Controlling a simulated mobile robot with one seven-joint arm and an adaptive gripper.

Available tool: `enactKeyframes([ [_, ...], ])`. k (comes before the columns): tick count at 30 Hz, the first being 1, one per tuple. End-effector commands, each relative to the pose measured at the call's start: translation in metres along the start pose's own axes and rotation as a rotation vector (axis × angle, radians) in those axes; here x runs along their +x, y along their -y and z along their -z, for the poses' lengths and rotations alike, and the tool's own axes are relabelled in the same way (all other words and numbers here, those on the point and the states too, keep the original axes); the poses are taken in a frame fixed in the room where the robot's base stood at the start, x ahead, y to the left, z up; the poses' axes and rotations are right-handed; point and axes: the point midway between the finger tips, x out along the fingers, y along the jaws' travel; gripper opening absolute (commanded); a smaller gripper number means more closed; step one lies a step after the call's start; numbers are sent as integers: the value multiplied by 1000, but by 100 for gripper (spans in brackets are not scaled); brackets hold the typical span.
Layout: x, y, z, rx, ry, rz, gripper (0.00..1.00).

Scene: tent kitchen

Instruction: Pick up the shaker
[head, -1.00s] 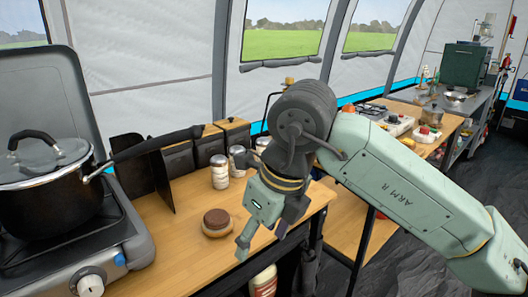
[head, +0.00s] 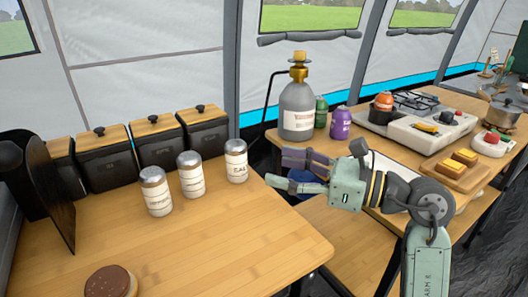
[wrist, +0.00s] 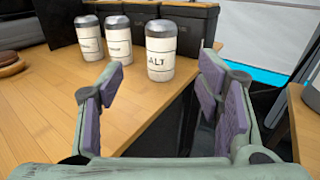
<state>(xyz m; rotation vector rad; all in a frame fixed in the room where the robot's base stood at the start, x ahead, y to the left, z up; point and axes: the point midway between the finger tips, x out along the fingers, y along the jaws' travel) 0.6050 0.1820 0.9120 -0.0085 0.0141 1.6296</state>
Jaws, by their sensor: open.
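Three white shakers with metal tops stand upright in a row on the wooden counter in the head view: a left one (head: 155,191), a middle one (head: 191,174) and a right one (head: 236,160). The right one's label partly reads "ALT" in the wrist view (wrist: 160,52); the middle (wrist: 117,38) and left (wrist: 89,37) ones stand beyond it there. My gripper (head: 281,170) is open and empty, to the right of the right shaker, pointing left toward it. In the wrist view its fingers (wrist: 161,80) are spread, with the right shaker ahead between them, apart from both.
Black canisters with wooden lids (head: 158,138) stand close behind the shakers. A chocolate-topped pastry (head: 110,282) lies at the front left. A grey gas bottle (head: 297,105) and purple canister (head: 340,123) stand on another table behind my gripper. The counter's front middle is clear.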

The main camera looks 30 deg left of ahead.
Motion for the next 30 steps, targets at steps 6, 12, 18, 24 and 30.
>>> enactKeyframes([
  [6, 25, 0, -2, -3, 17, -3, 60],
  [12, 51, 1, -1, -2, 16, 0, 60],
  [18, 68, 0, -2, -1, 15, -2, 60],
  [24, 98, 1, -1, 0, 15, -2, 60],
  [30, 108, 2, 1, -2, 15, 2, 60],
])
